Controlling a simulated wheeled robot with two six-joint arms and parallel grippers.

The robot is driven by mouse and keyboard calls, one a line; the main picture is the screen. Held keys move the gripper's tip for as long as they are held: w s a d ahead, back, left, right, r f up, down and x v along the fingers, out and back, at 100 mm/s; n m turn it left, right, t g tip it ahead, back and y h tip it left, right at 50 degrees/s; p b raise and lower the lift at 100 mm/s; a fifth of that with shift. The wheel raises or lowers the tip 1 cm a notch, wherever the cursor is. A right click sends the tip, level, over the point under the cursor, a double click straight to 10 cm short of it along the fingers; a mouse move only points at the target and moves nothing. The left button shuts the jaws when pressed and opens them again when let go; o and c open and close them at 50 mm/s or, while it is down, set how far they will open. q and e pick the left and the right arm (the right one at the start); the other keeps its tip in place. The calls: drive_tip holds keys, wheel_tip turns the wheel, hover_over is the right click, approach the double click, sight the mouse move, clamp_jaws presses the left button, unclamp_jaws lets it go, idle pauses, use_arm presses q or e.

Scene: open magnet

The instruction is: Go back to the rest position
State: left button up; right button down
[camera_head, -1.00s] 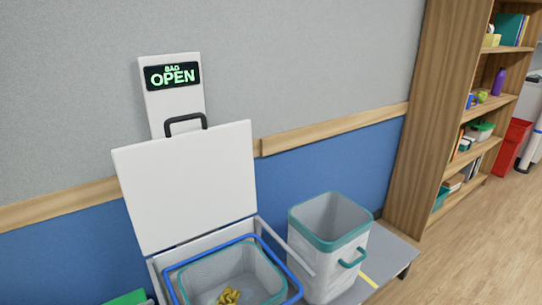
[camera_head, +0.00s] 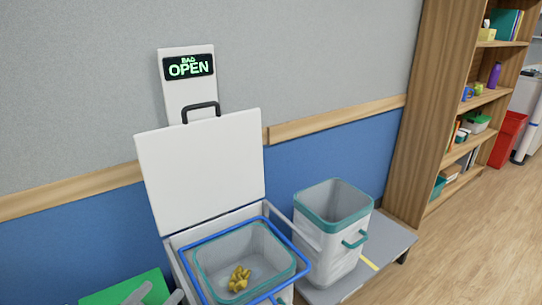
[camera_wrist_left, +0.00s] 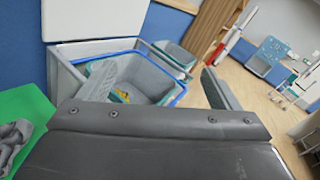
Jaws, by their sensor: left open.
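My left gripper (camera_head: 160,293) shows at the lower left edge of the head view, its two grey fingers in front of a green surface. In the left wrist view its fingers (camera_wrist_left: 160,85) are spread apart with nothing between them. The grey bin (camera_head: 180,258) has its white lid (camera_head: 203,168) raised against the wall. A blue frame (camera_head: 188,268) lies around its opening, above a teal-rimmed inner container (camera_head: 205,284). Yellow crumpled pieces (camera_head: 239,279) lie inside. My right gripper is not in view.
A second teal-rimmed bin (camera_head: 315,248) stands to the right on a grey platform (camera_head: 388,243). A panel reading OPEN (camera_head: 189,66) is on the wall. A wooden bookshelf (camera_head: 395,150) and red bin (camera_head: 507,140) stand farther right. Floor at lower right is clear.

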use_arm(q)
drive_tip(key=s+a+r+n+t+y, duration=0.4)
drive_tip(key=a+r+n+y, duration=0.45)
drive_tip(key=n, duration=0.85)
drive_tip(key=s+a+f+n+g+y, duration=0.5)
drive_tip(key=a+f+n+g+y, duration=0.4)
drive_tip(key=n, duration=0.6)
drive_tip(key=s+d+f+n+g+h, duration=0.5)
drive_tip(key=s+d+f+g+h, duration=0.3)
drive_tip(key=s+d+f, duration=0.45)
drive_tip(key=a+f+p, duration=0.2)
drive_tip(key=f, duration=0.9)
drive_tip(key=a+f+p, duration=0.2)
drive_tip(key=f+p, duration=0.1)
drive_tip(key=f, duration=0.8)
drive_tip(key=s+d+f+g+p, duration=0.2)
drive_tip(key=s+f+p, duration=0.1)
drive_tip(key=s+f, duration=0.8)
drive_tip(key=s+h, duration=0.1)
drive_tip(key=s, duration=0.3)
drive_tip(key=shift+s+f, duration=0.35)
drive_tip(key=shift+f, duration=0.05)
drive_tip(key=shift+f, duration=0.1)
